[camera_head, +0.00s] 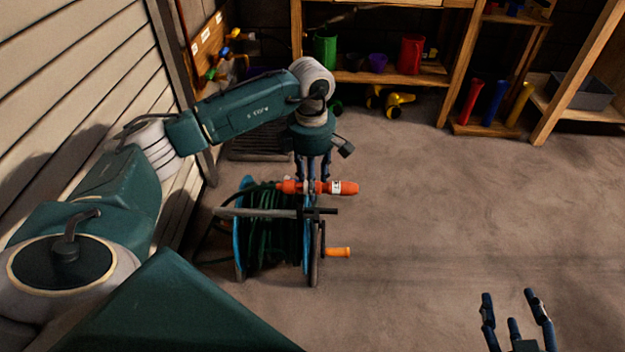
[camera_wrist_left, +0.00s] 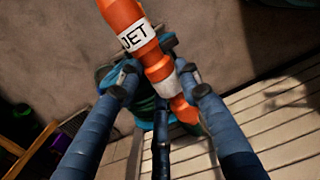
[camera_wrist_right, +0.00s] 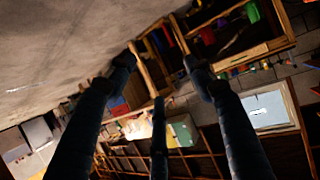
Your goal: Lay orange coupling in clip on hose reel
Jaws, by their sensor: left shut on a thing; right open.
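The orange coupling (camera_head: 343,187) has a white band and lies level in the head view, above the hose reel. In the left wrist view the coupling (camera_wrist_left: 123,20) carries a white label reading "JET". My left gripper (camera_head: 312,188) is shut on the coupling; its fingers (camera_wrist_left: 160,88) sit either side of it. The hose reel (camera_head: 240,235) stands on the floor with blue side discs, dark green hose, a grey bar and an orange crank handle (camera_head: 338,252). I cannot make out the clip clearly under the gripper. My right gripper (camera_head: 515,305) is open and empty at the lower right.
A wooden shelf (camera_head: 395,75) with a green can (camera_head: 325,52) and a red container (camera_head: 411,54) stands at the back. Red, blue and yellow tubes stand at the back right. A slatted wall (camera_head: 85,80) is on the left. The floor to the right is clear.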

